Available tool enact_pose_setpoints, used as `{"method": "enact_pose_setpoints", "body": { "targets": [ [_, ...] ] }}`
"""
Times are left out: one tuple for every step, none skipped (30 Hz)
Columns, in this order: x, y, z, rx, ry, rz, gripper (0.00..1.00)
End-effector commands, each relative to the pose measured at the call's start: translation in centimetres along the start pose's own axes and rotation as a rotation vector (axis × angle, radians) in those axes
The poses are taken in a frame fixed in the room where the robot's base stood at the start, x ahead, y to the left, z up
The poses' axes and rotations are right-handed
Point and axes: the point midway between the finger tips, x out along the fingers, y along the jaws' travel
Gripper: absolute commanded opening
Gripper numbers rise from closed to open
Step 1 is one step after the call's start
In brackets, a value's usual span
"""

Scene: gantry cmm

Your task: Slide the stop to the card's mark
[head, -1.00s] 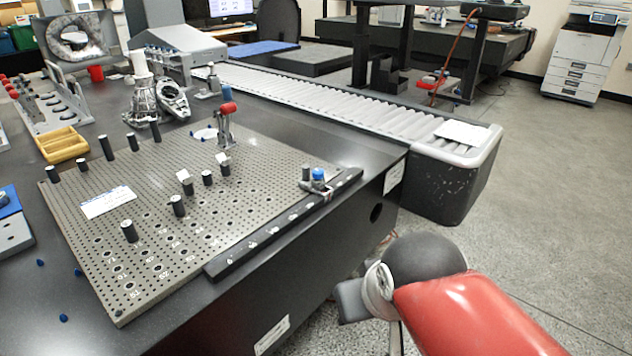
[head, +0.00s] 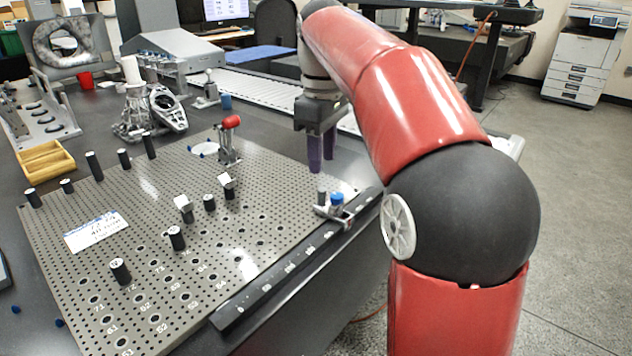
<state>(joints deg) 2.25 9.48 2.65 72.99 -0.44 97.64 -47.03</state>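The stop (head: 335,209) is a small metal slider with a blue knob and a grey post beside it. It sits near the far end of the black rail (head: 262,294), which has white marks along the right edge of the perforated plate. The white card (head: 97,231) lies on the left part of the plate; it has dark handwriting too small to read surely. My gripper (head: 322,165) points down above the plate's far right corner, a little above and behind the stop in the picture. Its two purple fingers look apart, with nothing visible between them, and do not touch the stop.
Several black pegs (head: 120,270) stand on the perforated plate (head: 180,290). A red-tipped clamp (head: 229,140) stands near its back edge. A yellow wooden tray (head: 45,161) and metal castings (head: 167,107) lie beyond. A roller conveyor (head: 262,88) runs behind my arm.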

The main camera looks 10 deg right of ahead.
Motion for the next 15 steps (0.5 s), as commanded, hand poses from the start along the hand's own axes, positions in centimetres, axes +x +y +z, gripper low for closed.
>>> {"method": "enact_pose_setpoints", "body": {
  "targets": [
    [0.4,0.0,0.0,-0.003,-0.001,-0.002,0.38],
    [0.8,0.0,0.0,-0.003,-0.001,-0.002,0.38],
    [1.3,0.0,0.0,-0.003,-0.001,-0.001,0.38],
    [1.8,0.0,0.0,-0.003,-0.002,-0.002,0.38],
    [2.3,0.0,0.0,-0.002,-0.002,-0.002,0.38],
    [3.0,0.0,0.0,-0.002,-0.002,-0.002,0.38],
    [3.5,0.0,0.0,-0.002,-0.002,-0.002,0.38],
    [4.0,0.0,0.0,-0.001,-0.002,-0.002,0.38],
    [4.6,0.0,0.0,-0.001,-0.001,-0.001,0.38],
    [5.1,0.0,0.0,-0.001,-0.001,-0.001,0.38],
    [5.5,0.0,0.0,-0.001,-0.001,-0.001,0.38],
    [6.0,0.0,0.0,-0.001,-0.001,0.0,0.38],
    [6.3,0.0,0.0,-0.001,0.0,0.0,0.38],
    [6.6,0.0,0.0,-0.001,0.0,0.0,0.38],
    [7.0,0.0,0.0,0.0,0.0,0.0,0.38]
  ]
}}
